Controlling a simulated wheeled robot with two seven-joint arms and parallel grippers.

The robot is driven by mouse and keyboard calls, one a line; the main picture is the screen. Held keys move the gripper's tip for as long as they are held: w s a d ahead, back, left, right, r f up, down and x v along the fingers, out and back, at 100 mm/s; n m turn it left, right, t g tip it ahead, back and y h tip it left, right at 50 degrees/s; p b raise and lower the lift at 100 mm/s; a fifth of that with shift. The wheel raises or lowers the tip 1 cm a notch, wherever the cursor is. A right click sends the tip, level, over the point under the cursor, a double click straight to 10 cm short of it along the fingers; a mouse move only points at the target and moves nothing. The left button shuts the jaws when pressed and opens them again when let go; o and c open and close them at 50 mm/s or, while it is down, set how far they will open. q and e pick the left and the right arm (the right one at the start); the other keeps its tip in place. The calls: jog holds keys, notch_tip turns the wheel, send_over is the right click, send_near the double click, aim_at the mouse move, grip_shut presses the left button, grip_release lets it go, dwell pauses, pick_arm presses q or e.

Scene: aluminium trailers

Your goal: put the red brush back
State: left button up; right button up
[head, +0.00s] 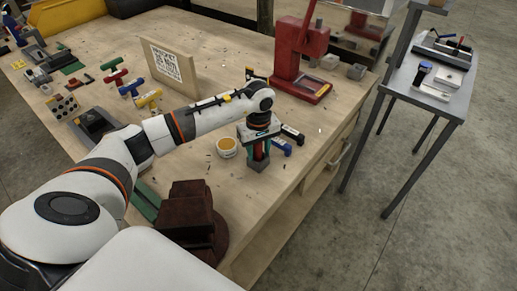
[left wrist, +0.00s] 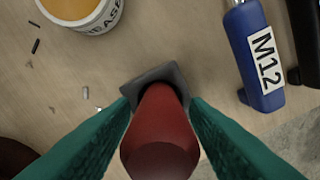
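The red brush shows as a round red handle (left wrist: 160,135) in the left wrist view, upright between the teal fingers of my left gripper (left wrist: 160,108). The fingers lie close against it on both sides. A dark grey square piece (left wrist: 150,75) surrounds its far end; its bristles are hidden. In the head view my left gripper (head: 258,160) points down near the workbench's front right edge, with a strip of red (head: 259,150) between its fingers. I cannot tell whether the brush is seated in the square piece. My right gripper is not in view.
A grease tub (head: 227,147) stands left of the gripper, and a blue M12 tool (head: 281,147) and a black one (head: 292,133) lie to its right. A dark red-brown vise (head: 192,212) stands in front. A red press (head: 298,60) stands behind on the workbench (head: 215,55).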

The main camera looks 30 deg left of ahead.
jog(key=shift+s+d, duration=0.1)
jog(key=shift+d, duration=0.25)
pick_arm(q)
jog(key=shift+r, duration=0.35)
notch_tip(320, 180, up, 11)
jog(key=b, duration=0.3)
jog(key=shift+f, duration=0.15)
jog(key=shift+r, duration=0.4)
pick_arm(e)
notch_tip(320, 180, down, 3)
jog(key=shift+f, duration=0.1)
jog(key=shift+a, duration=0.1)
